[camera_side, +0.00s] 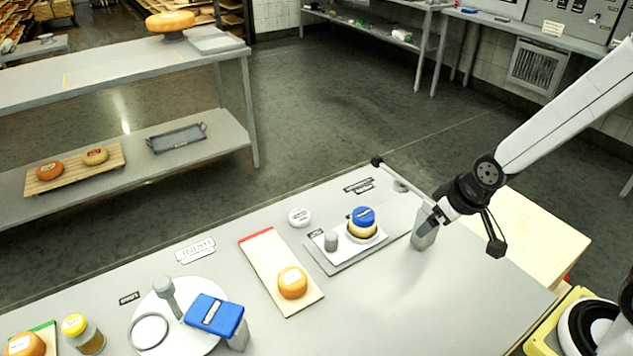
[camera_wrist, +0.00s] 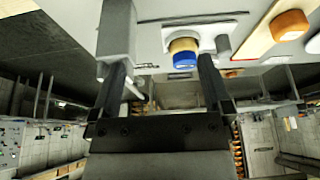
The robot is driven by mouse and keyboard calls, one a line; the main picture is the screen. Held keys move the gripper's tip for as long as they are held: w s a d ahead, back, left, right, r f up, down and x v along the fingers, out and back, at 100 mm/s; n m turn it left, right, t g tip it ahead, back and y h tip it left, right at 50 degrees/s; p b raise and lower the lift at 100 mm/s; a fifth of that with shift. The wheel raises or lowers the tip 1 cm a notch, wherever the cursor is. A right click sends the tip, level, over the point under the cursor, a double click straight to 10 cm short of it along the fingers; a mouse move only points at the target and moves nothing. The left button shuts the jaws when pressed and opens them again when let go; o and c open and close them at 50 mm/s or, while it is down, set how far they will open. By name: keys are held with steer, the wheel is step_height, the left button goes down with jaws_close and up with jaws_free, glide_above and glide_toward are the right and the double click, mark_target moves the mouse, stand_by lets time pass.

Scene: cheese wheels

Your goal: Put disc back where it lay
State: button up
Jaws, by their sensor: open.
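A small white disc with dark print (camera_side: 299,217) lies flat on the grey table, left of the weighing plate; I cannot tell which disc the task means. A round cheese-coloured piece with a blue top (camera_side: 364,217) sits on a white plate; it also shows in the wrist view (camera_wrist: 184,58), beyond my fingers. My gripper (camera_side: 436,214) is above the table's right part, beside a grey block (camera_side: 424,239). In the wrist view my gripper (camera_wrist: 162,66) has its fingers apart with nothing held. The grey block (camera_wrist: 117,30) is by the left finger.
An orange cheese (camera_side: 292,282) lies on a red-ended board (camera_side: 264,262). At front left are a blue-topped tool (camera_side: 215,314), a round white stand (camera_side: 143,320) and a yellow-lidded jar (camera_side: 84,335). The table's front middle is clear.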

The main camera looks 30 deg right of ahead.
steer(key=shift+s+r+g, duration=0.9)
steer(key=shift+s, duration=0.7)
steer(key=m+g+y, duration=0.4)
steer(key=m+g, duration=0.1)
steer(key=m, duration=0.6)
glide_toward(364, 213)
steer(key=shift+a+f, duration=0.35)
steer(key=shift+f, duration=0.3)
steer(key=shift+f, duration=0.1)
steer(key=shift+x, duration=1.25)
steer(key=shift+s, duration=0.1)
steer(key=shift+x, duration=2.55)
steer(key=shift+d, duration=0.1)
steer(key=shift+c, duration=0.2)
